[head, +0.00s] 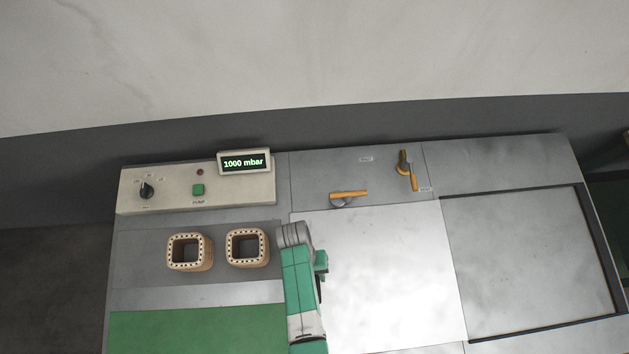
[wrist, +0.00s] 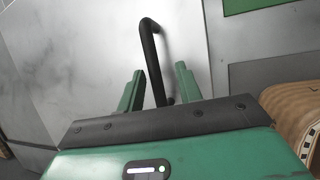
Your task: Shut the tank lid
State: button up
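A bright flat metal plate (head: 385,280), which appears to be the tank lid, lies across the middle of the bench. In the wrist view a dark bar handle (wrist: 152,60) stands on a pale metal surface (wrist: 95,60), apparently this plate's left side. My gripper (wrist: 160,85) has its two green fingers apart, one on each side of the handle, with visible gaps. I cannot tell how deep the fingers reach around the bar.
Two square wooden coils (head: 188,252) (head: 248,247) stand left of my arm; one shows close by in the wrist view (wrist: 298,108). Behind are a control panel (head: 225,190) reading 1000 mbar and two orange-handled valves (head: 348,195) (head: 408,170). A dark-framed recess (head: 530,260) lies right.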

jog(key=shift+d, duration=0.1)
jog(key=v, duration=0.7)
jog(key=shift+r, duration=0.35)
jog(key=shift+w, duration=0.15)
